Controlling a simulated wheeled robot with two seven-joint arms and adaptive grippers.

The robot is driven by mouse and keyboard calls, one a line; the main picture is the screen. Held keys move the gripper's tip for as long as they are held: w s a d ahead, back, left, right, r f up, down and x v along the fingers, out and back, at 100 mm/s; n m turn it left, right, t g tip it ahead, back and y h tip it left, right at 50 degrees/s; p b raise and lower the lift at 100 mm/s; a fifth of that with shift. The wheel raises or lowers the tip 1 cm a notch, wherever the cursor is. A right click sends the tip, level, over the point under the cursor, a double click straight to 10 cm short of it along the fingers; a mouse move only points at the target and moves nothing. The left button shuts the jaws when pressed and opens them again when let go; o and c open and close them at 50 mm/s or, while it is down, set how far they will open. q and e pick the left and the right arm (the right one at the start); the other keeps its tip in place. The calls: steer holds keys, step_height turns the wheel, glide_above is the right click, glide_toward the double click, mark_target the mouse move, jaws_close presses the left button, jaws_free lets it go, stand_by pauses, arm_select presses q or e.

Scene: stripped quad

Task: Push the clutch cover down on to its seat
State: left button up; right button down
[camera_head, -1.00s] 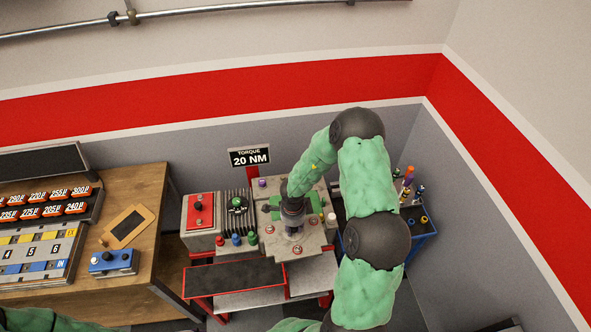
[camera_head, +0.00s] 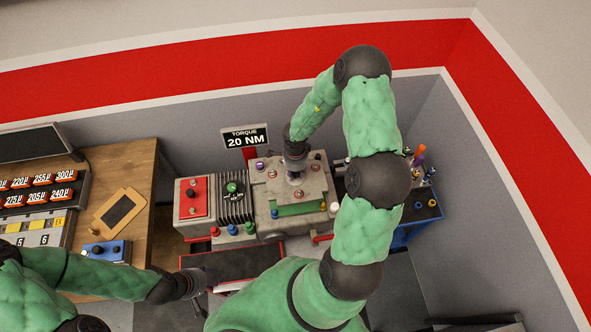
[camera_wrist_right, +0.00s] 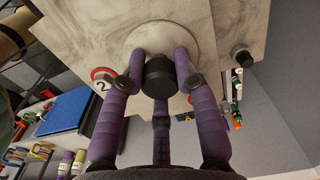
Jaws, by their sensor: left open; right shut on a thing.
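The clutch cover (camera_head: 287,188) is a grey metal plate with several red-ringed bolts. It lies over the green area of the machine block (camera_head: 263,226); a green strip shows along its front edge. Whether a gap remains beneath it cannot be told. My right gripper (camera_head: 296,172) is above the plate, pointing down. In the right wrist view its purple fingers (camera_wrist_right: 162,80) are closed round the black knob (camera_wrist_right: 159,76) on the cover's round boss (camera_wrist_right: 165,40). My left gripper (camera_head: 203,282) is open and empty, low at the left of the machine, its fingers small and dark.
A red control box (camera_head: 194,199) and a finned unit (camera_head: 234,203) stand left of the block. A dark tray (camera_head: 235,262) is in front. A wooden bench (camera_head: 139,170) is at the left, a blue cart (camera_head: 421,210) at the right. A torque sign (camera_head: 246,137) stands behind.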

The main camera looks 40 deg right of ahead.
mark_target(295, 180)
steer(key=shift+w+d, duration=0.15)
steer(key=shift+r+p, duration=0.1)
steer(key=shift+p, duration=0.45)
steer(key=shift+f+b, duration=1.45)
steer(key=shift+f, duration=1.55)
steer(key=shift+p, duration=1.4)
steer(key=shift+f+b, duration=0.75)
steer(key=shift+f, duration=1)
steer(key=c, duration=0.9)
jaws_free()
steer(key=shift+o, duration=0.2)
